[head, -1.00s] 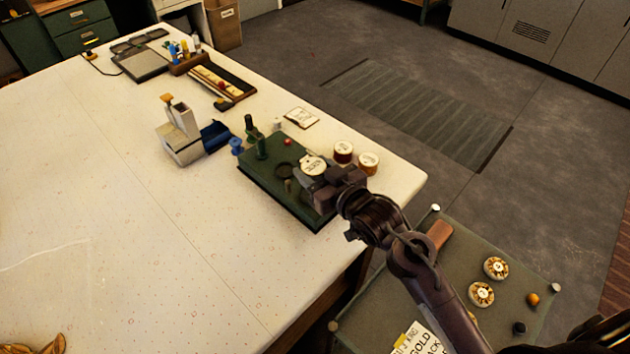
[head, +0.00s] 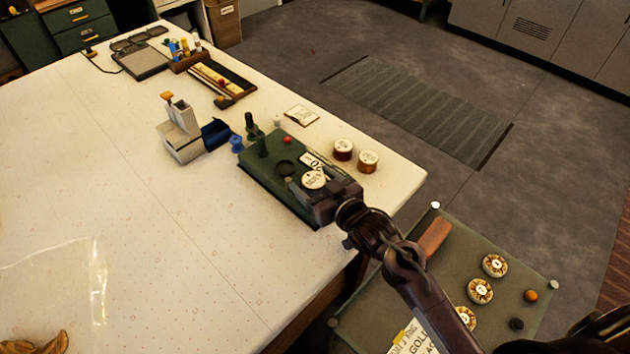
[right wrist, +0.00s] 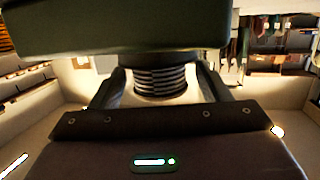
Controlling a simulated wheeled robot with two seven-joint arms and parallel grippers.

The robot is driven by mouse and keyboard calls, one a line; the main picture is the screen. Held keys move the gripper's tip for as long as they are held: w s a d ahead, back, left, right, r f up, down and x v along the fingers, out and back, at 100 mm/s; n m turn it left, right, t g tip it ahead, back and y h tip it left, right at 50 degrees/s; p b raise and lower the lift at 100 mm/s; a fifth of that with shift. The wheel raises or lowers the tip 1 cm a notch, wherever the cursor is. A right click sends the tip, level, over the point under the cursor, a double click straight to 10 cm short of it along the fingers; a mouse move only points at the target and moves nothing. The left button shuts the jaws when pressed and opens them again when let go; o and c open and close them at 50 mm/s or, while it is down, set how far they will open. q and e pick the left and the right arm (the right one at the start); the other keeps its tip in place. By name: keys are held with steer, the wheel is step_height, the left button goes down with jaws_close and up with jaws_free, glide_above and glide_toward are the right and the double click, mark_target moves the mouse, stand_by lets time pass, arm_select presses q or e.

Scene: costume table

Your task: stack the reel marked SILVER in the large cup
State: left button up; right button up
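The reel with a round white lettered label (head: 315,179) is at my right gripper (head: 322,190), over the near right part of the green board (head: 268,190). Its lettering is hard to read now. In the right wrist view the grey ridged side of the reel (right wrist: 160,78) sits between the two fingers, which appear shut on it. A dark round cup or recess (head: 286,168) is on the board, left of the reel; I cannot tell its depth. My left gripper is not in view.
Green posts (head: 262,145) and a red knob (head: 287,140) stand on the board's far side. Two brown reels (head: 343,150) (head: 368,162) stand right of it. A lower green tray (head: 400,290) holds more reels (head: 495,265).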

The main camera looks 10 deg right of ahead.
steer(key=shift+r, duration=0.2)
steer(key=shift+s+d, duration=0.15)
steer(key=shift+s, duration=0.1)
steer(key=b+v, duration=0.2)
steer(key=v, duration=0.9)
steer(key=shift+s, duration=0.15)
steer(key=shift+r, duration=0.25)
